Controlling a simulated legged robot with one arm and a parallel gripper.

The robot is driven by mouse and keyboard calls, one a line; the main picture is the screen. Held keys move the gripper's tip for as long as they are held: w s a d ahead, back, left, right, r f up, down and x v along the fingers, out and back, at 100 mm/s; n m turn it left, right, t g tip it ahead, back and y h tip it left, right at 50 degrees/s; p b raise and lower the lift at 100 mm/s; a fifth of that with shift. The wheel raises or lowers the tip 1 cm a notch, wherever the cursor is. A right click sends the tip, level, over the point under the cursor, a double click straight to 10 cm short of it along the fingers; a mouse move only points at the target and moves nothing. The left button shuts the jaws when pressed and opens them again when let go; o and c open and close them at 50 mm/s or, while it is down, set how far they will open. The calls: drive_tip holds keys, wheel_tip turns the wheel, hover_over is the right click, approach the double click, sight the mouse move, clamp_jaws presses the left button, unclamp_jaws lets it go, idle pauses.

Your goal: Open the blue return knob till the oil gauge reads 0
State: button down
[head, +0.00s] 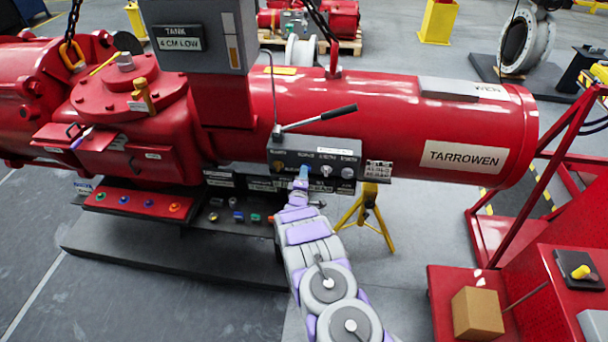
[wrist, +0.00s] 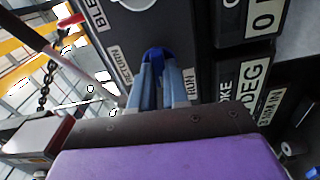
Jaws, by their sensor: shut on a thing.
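The blue return knob (wrist: 154,54) is on the dark control box (head: 290,150), between labels that read RETURN and RUN in the wrist view. My gripper (wrist: 158,76) is shut on the blue knob, its fingers on either side of it. In the head view my gripper (head: 303,174) reaches the lower front of the box and mostly hides the knob. A grey panel above has a tank display (head: 179,38) reading 4 CM LOW. A narrow yellowish sight strip (head: 233,50) is beside it. I see no dial marked as an oil gauge.
A lever with a black handle (head: 338,112) rises from the box top. Silver knobs (head: 326,170) sit right of my gripper. A yellow stand (head: 368,215) is below right. A red tray with several coloured knobs (head: 140,203) is lower left. Floor is clear at front left.

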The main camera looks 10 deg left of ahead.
drive_tip(key=shift+s+a+f, duration=0.1)
drive_tip(key=shift+a+f, duration=0.1)
drive_tip(key=c, duration=1.1)
unclamp_jaws()
drive_tip(key=shift+a, duration=0.2)
drive_tip(key=shift+d+r, duration=0.1)
drive_tip(key=shift+d, duration=0.05)
drive_tip(key=s, duration=1.7)
drive_tip(key=shift+s+a, duration=0.1)
drive_tip(key=shift+a, duration=0.3)
